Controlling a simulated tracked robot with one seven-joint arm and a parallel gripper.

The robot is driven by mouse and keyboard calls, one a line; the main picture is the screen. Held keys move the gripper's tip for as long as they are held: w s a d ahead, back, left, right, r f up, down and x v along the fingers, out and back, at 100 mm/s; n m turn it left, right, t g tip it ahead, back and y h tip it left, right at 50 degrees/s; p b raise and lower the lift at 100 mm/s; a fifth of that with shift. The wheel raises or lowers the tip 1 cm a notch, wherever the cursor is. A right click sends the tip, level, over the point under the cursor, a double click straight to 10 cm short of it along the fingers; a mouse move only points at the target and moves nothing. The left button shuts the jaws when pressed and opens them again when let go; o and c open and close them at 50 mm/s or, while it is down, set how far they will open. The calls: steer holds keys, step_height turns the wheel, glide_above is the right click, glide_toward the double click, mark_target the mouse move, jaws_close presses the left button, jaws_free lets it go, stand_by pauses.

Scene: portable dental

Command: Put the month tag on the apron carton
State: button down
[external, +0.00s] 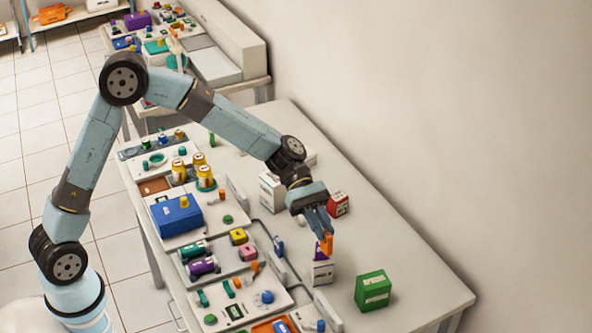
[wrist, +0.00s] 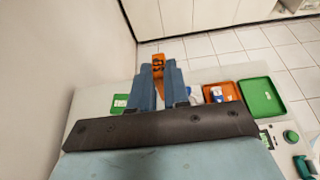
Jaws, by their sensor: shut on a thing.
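My gripper (external: 318,228) points down over the right part of the table, shut on an orange tag (external: 327,244). In the wrist view the tag (wrist: 158,63) carries dark print and stands between my blue fingers (wrist: 159,72). A small white carton with a purple upper part (external: 321,273) is right below the tag; I cannot tell whether they touch. A green carton (external: 373,290) stands to the right, a red one (external: 338,204) behind, and a larger white one (external: 270,190) to the left. Their labels are too small to read, so which is the apron carton is unclear.
Trays of small coloured items and a blue box (external: 176,215) line the left side of the table. The wrist view shows an orange tray (wrist: 222,92) and a green tray (wrist: 262,98). The table (external: 425,290) is clear right of the green carton.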

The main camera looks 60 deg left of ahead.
steer(key=w+d+f, duration=0.1)
steer(key=w+f, duration=0.2)
steer(key=w, duration=0.1)
steer(key=w+d+f, duration=0.2)
steer(key=w+f, duration=0.1)
steer(key=w, duration=0.1)
steer(key=w+d+f, duration=0.1)
steer(key=w+f, duration=0.2)
steer(key=w, duration=0.1)
steer(key=shift+w+d+f, duration=0.25)
steer(key=shift+f, duration=1.6)
steer(key=shift+f, duration=0.1)
steer(key=c, duration=1.1)
jaws_free()
